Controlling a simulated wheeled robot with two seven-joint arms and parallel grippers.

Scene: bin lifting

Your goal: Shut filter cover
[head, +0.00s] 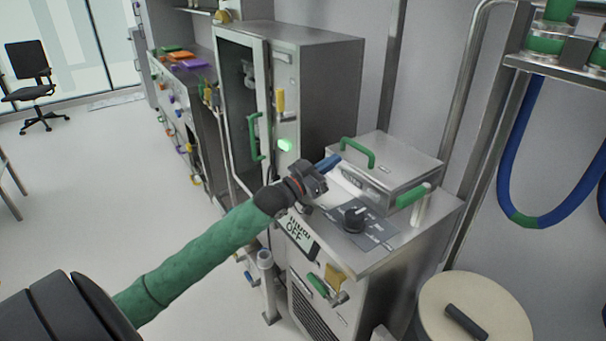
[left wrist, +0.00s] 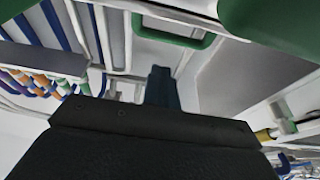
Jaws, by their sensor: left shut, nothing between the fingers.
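The filter cover (head: 390,165) appears to be the flat steel lid of the box on top of the steel machine. It has a green loop handle (head: 357,151) on its left side and a green bar handle (head: 413,195) at its front right corner. I cannot tell whether a gap remains under the lid. My left gripper (head: 330,162) is shut and empty, its blue fingertips close to the box's left front edge; contact is unclear. In the left wrist view, the shut fingers (left wrist: 162,88) point toward a green loop handle (left wrist: 175,40). My right gripper is not in view.
The machine has a black knob (head: 354,217) and an "OFF" display (head: 298,235). A steel cabinet (head: 310,90) with a green handle stands behind to the left. A round drum (head: 490,300) stands at front right, with a blue hose (head: 540,205) hanging above.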

